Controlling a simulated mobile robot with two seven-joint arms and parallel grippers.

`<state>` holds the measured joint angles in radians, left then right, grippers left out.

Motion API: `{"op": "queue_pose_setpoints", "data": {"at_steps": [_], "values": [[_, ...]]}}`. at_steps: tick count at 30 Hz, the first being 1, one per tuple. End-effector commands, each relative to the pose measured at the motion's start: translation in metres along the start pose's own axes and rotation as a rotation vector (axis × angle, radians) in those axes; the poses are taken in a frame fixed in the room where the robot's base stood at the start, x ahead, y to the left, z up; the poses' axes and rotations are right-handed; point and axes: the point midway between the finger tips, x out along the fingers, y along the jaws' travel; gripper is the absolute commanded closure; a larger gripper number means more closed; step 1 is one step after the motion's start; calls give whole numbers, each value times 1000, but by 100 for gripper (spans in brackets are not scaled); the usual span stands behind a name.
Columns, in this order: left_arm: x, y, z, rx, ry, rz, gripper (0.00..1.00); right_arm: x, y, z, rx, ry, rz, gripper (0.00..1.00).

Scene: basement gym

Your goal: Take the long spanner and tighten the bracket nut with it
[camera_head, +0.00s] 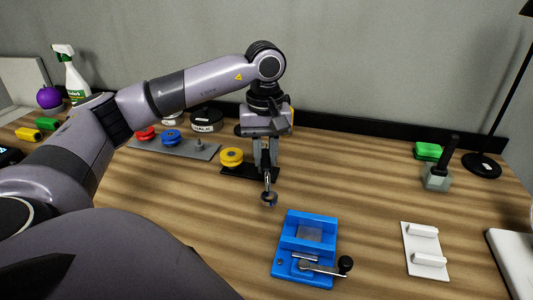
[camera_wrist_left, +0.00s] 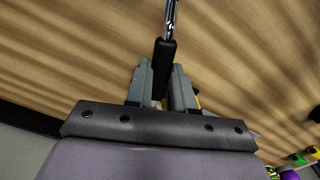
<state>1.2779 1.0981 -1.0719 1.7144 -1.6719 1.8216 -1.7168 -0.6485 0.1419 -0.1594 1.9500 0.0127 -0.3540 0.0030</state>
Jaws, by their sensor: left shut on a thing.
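My left gripper (camera_head: 267,166) is shut on a spanner (camera_head: 269,198), pointing down over the middle of the table. The spanner's ring-like metal end hangs below the fingers, apparently above the wood. In the left wrist view, the fingers (camera_wrist_left: 162,72) clasp its black grip, and a shiny shaft (camera_wrist_left: 171,18) runs out beyond them. I cannot make out a bracket nut for certain. A grey hexagonal block with an upright black rod (camera_head: 437,178) stands at the back right. My right gripper is not in view.
A blue vise (camera_head: 308,245) with a crank lies just right of and nearer than the spanner. A white two-bar holder (camera_head: 425,250) lies to its right. Weight discs (camera_head: 171,137) on a grey board, a green block (camera_head: 428,151) and a lamp base (camera_head: 482,165) line the back.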

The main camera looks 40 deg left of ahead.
Motion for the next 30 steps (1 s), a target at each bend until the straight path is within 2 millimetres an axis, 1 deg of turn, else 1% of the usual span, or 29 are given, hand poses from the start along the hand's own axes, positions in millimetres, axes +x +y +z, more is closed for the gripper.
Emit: {"op": "queue_pose_setpoints", "data": {"at_steps": [3, 8, 21, 25, 30], "values": [[-1, 0, 0, 1, 0, 0, 100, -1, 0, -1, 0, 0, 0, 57], [6, 0, 0, 2, 0, 0, 100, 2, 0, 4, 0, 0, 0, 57], [38, 0, 0, 2, 1, 0, 100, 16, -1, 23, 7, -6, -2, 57], [44, 0, 0, 2, 1, 0, 100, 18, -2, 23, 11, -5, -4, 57], [46, 0, 0, 2, 1, 1, 100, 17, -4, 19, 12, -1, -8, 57]]}}
